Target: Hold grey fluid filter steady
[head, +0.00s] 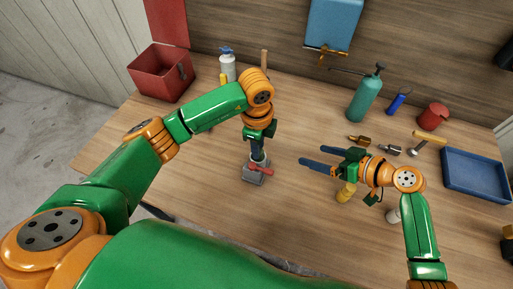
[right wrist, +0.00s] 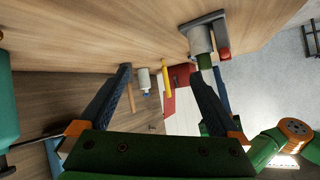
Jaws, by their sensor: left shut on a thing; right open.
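The grey fluid filter (head: 260,161) stands upright at a small grey block-like fixture with a red handle (head: 255,178), near the table's front middle. The filter also shows in the right wrist view (right wrist: 198,40), at top right. My left gripper (head: 258,150) reaches down from above and is shut on the filter's upper part, which its fingers partly hide. My right gripper (head: 316,156) is open and empty, to the right of the filter and apart from it, its dark blue fingers pointing left. In the right wrist view nothing is held between its fingertips (right wrist: 159,72).
A red toolbox (head: 160,82) and white bottle (head: 227,66) stand back left.

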